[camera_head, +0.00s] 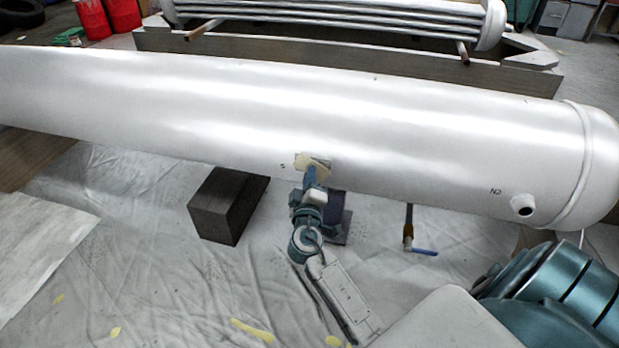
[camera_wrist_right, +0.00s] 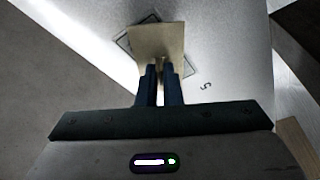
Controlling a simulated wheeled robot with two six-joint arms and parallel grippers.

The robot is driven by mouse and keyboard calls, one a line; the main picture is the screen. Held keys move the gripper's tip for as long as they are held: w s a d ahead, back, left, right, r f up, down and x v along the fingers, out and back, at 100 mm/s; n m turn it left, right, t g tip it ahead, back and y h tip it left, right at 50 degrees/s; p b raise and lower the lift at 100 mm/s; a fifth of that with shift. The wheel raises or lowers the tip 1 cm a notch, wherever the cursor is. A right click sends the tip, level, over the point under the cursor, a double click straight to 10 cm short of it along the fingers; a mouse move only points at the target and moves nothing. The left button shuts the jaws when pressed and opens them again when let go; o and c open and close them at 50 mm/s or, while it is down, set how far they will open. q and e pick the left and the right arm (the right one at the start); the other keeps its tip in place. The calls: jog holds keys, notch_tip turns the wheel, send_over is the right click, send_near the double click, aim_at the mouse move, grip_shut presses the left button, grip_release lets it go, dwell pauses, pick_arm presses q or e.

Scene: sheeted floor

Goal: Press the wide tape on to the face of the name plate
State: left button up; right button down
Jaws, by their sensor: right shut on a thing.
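The tape is a pale yellow, roughly square piece (camera_head: 308,163) in front of the side of the long white vessel. My right gripper (camera_head: 311,178) is shut on its lower edge. In the right wrist view the tape (camera_wrist_right: 156,42) stands upright beyond the fingertips (camera_wrist_right: 160,68). The name plate (camera_head: 324,161) is a small grey plate with a dark border on the vessel. Its border shows past the tape at the left and right in the wrist view (camera_wrist_right: 123,41), tilted relative to the tape. The tape hides most of it. I cannot tell whether they touch. My left gripper is out of view.
The white vessel (camera_head: 400,125) spans the view, with a nozzle (camera_head: 523,206) at its right end. A dark block (camera_head: 228,203) stands below it, left of my arm. A valve with a blue handle (camera_head: 420,249) is to the right. Sheeting (camera_head: 150,250) covers the floor.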

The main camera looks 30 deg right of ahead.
jog(key=shift+w+d+b, duration=0.3)
dwell(0.7)
jog(key=c, duration=1.5)
grip_release()
